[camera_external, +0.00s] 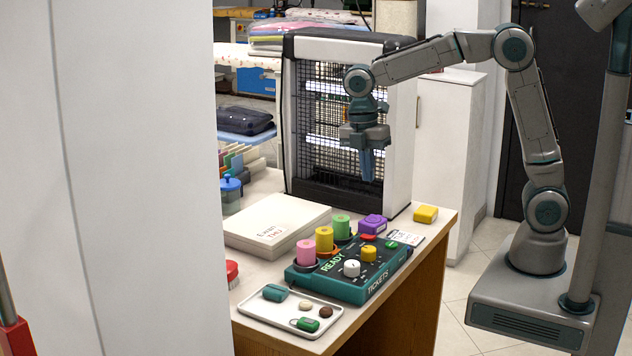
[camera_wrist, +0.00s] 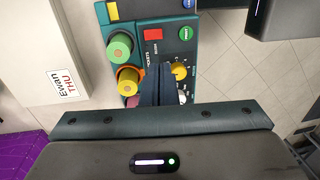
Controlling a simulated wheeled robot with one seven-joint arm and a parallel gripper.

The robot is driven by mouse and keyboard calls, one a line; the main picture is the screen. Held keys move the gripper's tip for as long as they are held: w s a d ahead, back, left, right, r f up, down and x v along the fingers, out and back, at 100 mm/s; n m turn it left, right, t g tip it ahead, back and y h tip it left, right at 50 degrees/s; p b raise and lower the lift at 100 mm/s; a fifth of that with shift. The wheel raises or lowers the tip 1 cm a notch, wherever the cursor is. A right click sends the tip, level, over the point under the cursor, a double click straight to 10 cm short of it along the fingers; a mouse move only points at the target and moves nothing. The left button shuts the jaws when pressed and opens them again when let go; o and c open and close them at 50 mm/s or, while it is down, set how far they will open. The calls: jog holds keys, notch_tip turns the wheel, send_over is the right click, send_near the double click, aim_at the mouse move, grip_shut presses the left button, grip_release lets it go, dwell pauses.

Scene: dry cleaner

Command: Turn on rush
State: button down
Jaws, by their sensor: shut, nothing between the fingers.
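A teal control panel (camera_external: 345,288) marked READY and TICKETS lies on the counter. My gripper (camera_external: 367,178) is shut and empty, pointing down well above the panel. In the wrist view its closed fingers (camera_wrist: 157,72) cover part of the panel, left of the yellow knob (camera_wrist: 180,71).
Pink (camera_external: 306,251), yellow (camera_external: 325,239) and green (camera_external: 342,227) ticket rolls stand along the panel's left side. A white box (camera_external: 276,222) lies left of it. A tray (camera_external: 265,310) with small items is in front. A heater-like cage (camera_external: 330,110) stands behind my gripper.

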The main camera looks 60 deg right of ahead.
aim_at(372, 236)
jog(key=f, duration=0.4)
jog(key=s+f, duration=0.1)
jog(key=f, duration=0.9)
jog(key=shift+s, duration=0.35)
jog(key=shift+b, duration=0.3)
jog(key=shift+s+f+t+b, duration=0.1)
jog(key=shift+f+t+b, duration=0.25)
jog(key=shift+b, duration=0.35)
jog(key=shift+s+r, duration=0.1)
jog(key=shift+r, duration=0.05)
